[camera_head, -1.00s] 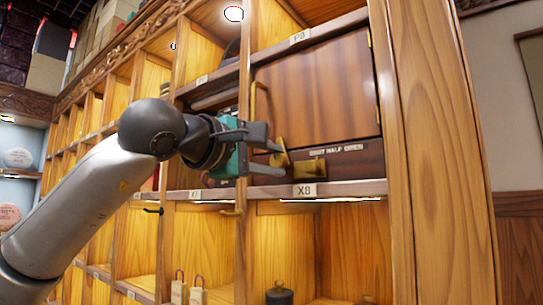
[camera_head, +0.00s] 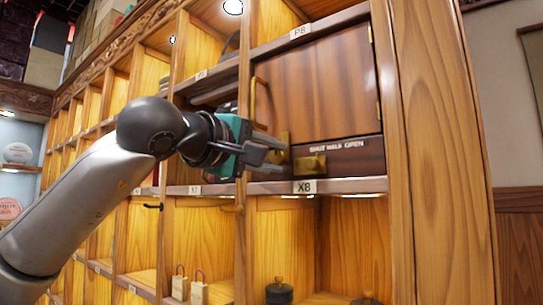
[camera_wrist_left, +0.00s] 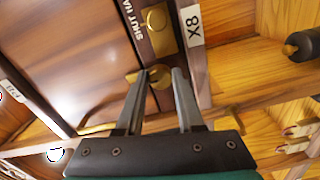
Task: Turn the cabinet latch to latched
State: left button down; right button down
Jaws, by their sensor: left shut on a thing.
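The cabinet door (camera_head: 320,85) is dark brown wood and looks closed in its shelf frame. The brass latch (camera_head: 285,138) sits at its lower left corner, and a brass piece of it (camera_wrist_left: 159,72) shows between my fingertips in the left wrist view. My left gripper (camera_head: 279,152) is shut on the latch, its fingers partly hiding it. To the right, a brass block (camera_head: 311,164) sits under the lettering "SHUT HALF OPEN" on the dark strip; it also shows in the left wrist view (camera_wrist_left: 156,20). My right gripper is not in view.
A vertical brass handle (camera_head: 255,102) is on the door's left edge. The shelf edge (camera_head: 350,186) with an X8 label runs just below the gripper. Open compartments lie below, with dark weights (camera_head: 279,293) and pale tags at the bottom.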

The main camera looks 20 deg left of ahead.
pick_arm(q)
jog(key=c, duration=0.5)
grip_release()
jog(key=b+v, duration=0.3)
jog(key=v, duration=1.2)
jog(key=shift+s+b, duration=0.15)
jog(key=shift+b, duration=0.15)
